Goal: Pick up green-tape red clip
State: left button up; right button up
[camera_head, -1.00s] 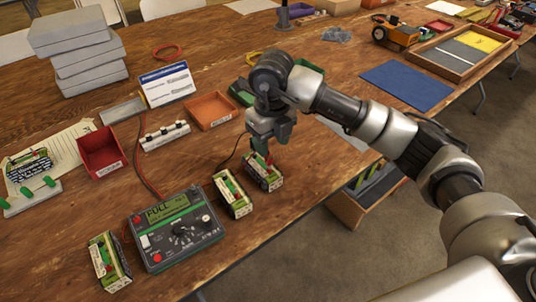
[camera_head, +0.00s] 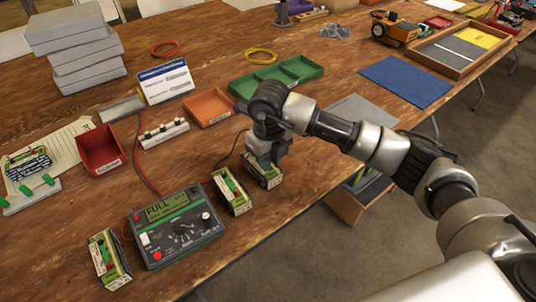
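My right gripper (camera_head: 264,165) points down at the right-hand battery pack (camera_head: 268,183), with its fingers at the pack's top. The red clip is hidden behind the gripper, and I cannot make out any green tape. Whether the fingers are open or shut on something is also hidden. A second battery pack (camera_head: 232,191) stands just left of it. The charger meter (camera_head: 176,227) reads FULL and has a red lead (camera_head: 143,160) rising from it. A black lead (camera_head: 233,150) runs near the gripper. My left gripper is out of view.
Another battery pack (camera_head: 109,259) stands left of the meter. A red bin (camera_head: 100,150), an orange tray (camera_head: 209,107) and a green tray (camera_head: 277,75) lie behind. A sign card (camera_head: 167,83) stands at the back. The table's front edge is close by; bare wood lies right of the gripper.

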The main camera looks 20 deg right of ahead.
jog(key=shift+c, duration=1.2)
jog(key=shift+r, duration=0.1)
jog(key=shift+r, duration=0.6)
notch_tip(320, 180, up, 3)
jog(key=shift+f, duration=0.1)
jog(key=s+d+r, duration=0.6)
jog(key=s+r, duration=0.1)
jog(key=s, duration=0.2)
jog(key=shift+s+d, duration=0.25)
jog(key=shift+s, duration=0.1)
jog(key=shift+f, duration=0.1)
